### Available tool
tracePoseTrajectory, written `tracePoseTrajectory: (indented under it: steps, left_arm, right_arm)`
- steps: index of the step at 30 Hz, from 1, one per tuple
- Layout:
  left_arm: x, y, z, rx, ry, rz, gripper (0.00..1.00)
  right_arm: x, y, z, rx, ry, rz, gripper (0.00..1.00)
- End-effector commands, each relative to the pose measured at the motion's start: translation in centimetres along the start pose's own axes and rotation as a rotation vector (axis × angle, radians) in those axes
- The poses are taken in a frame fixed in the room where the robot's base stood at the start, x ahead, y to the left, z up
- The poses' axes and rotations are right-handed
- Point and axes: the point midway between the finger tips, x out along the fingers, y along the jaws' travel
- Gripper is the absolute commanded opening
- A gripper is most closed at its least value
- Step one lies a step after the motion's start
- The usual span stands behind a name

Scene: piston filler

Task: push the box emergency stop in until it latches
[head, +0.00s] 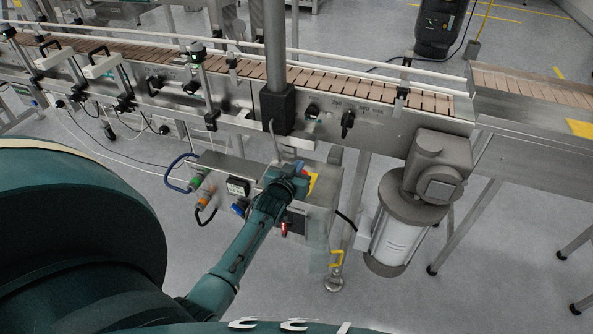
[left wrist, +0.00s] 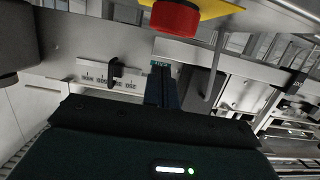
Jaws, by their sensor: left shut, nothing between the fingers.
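The emergency stop is a red mushroom button (left wrist: 175,18) on a yellow plate (left wrist: 222,8) at the top of the left wrist view. In the head view a bit of the red button (head: 304,168) and the yellow plate (head: 313,186) show beside my left gripper (head: 297,174), which hides part of them. The plate sits on a metal control box (head: 325,200) below the conveyor. My left gripper (left wrist: 162,70) is shut and empty, its fingertips just below the button in the wrist picture. Whether they touch it cannot be told. My right gripper is not in view.
A grey motor (head: 400,225) hangs to the right. The conveyor (head: 350,90) runs above. The floor in front is clear.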

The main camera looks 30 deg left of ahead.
Motion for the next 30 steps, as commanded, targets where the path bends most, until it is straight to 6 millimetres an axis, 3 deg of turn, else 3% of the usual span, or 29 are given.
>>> tracePoseTrajectory:
  steps: [1,6,12,18,30]
  left_arm:
    - [-1.6,0.0,0.1,0.0,-0.005,0.001,0.0]
    - [-5.6,0.0,-0.2,0.0,0.002,0.0,0.0]
    - [-8.8,0.0,-0.2,0.0,0.004,0.0,0.0]
    - [-9.9,0.0,-0.2,0.0,0.006,0.0,0.0]
    - [-9.9,0.0,-0.3,0.0,0.008,0.0,0.0]
  right_arm:
    - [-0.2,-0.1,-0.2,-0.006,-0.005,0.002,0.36]
    - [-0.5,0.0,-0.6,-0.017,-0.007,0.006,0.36]
    - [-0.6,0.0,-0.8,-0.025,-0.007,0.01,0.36]
    - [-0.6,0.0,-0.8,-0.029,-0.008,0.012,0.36]
    - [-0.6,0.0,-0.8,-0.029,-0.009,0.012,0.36]
